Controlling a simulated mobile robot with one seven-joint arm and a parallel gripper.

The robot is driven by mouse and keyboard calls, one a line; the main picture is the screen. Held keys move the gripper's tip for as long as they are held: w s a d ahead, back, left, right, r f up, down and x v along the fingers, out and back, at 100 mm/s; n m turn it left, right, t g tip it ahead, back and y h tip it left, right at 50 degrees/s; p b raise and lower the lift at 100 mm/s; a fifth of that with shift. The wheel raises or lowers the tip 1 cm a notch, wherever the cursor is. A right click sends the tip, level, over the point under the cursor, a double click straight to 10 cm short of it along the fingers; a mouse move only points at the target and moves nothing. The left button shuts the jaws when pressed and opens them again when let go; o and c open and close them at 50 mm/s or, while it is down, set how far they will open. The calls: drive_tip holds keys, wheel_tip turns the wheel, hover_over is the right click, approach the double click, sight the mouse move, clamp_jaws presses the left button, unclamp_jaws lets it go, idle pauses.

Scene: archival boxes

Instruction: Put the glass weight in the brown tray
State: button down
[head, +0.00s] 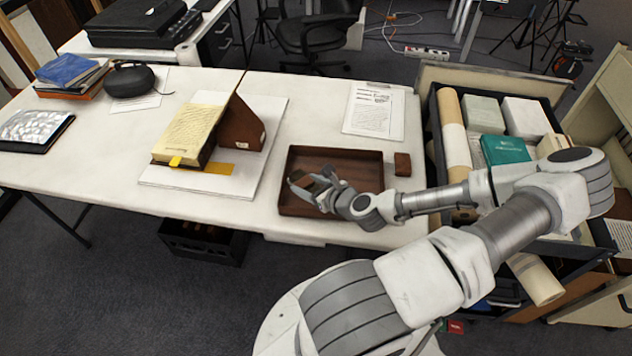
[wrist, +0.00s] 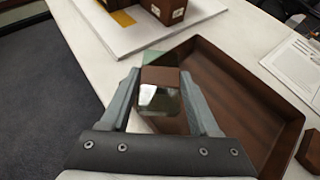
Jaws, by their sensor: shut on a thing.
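The glass weight (wrist: 160,98) is a small clear block that shows brown and dark tones through it. My gripper (wrist: 158,82) is shut on it, with one finger on each side. The brown tray (head: 365,207) is a shallow wooden tray on the white table. In the head view my gripper (head: 312,184) is above the tray's left part. In the wrist view the weight overlaps the left edge of the tray (wrist: 235,78). In the head view the weight is hard to make out between the fingers.
A small brown block (head: 402,164) lies right of the tray. A printed sheet (head: 374,112) lies behind it. A book (head: 188,134) on a stand rests on a white board (head: 270,130) to the left. A cart (head: 436,120) of boxes and rolls stands at the right.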

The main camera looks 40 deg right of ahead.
sight(307, 183)
drive_tip(key=shift+w+d+f+b, duration=0.15)
drive_tip(key=shift+d+b, duration=0.3)
drive_tip(key=shift+b, duration=0.8)
drive_tip(key=shift+w+d+f+b, duration=0.15)
drive_tip(key=shift+d+b, duration=0.3)
drive_tip(key=shift+b, duration=0.75)
drive_tip(key=shift+w+d+b, duration=0.15)
drive_tip(key=shift+b, duration=1.05)
drive_tip(key=shift+w+f+b, duration=0.1)
drive_tip(key=shift+b, duration=0.45)
drive_tip(key=shift+w+f+b, duration=0.1)
drive_tip(key=shift+b, duration=1.1)
drive_tip(key=shift+f+b, duration=0.1)
drive_tip(key=shift+b, duration=0.45)
drive_tip(key=b, duration=0.3)
drive_tip(key=shift+w+a+f, duration=0.15)
drive_tip(key=shift+a+f, duration=0.15)
drive_tip(key=shift+a, duration=0.1)
drive_tip(key=shift+w+f+b, duration=0.15)
drive_tip(key=shift+b, duration=0.35)
drive_tip(key=w+d+f, duration=0.1)
drive_tip(key=w+d+f+b, duration=0.1)
drive_tip(key=w, duration=0.1)
drive_tip(key=w+d+f+b, duration=0.1)
drive_tip(key=w+d, duration=0.1)
drive_tip(key=shift+w+f, duration=0.15)
drive_tip(key=shift+f, duration=0.05)
drive_tip(key=shift+f+b, duration=1)
drive_tip(key=shift+f, duration=1)
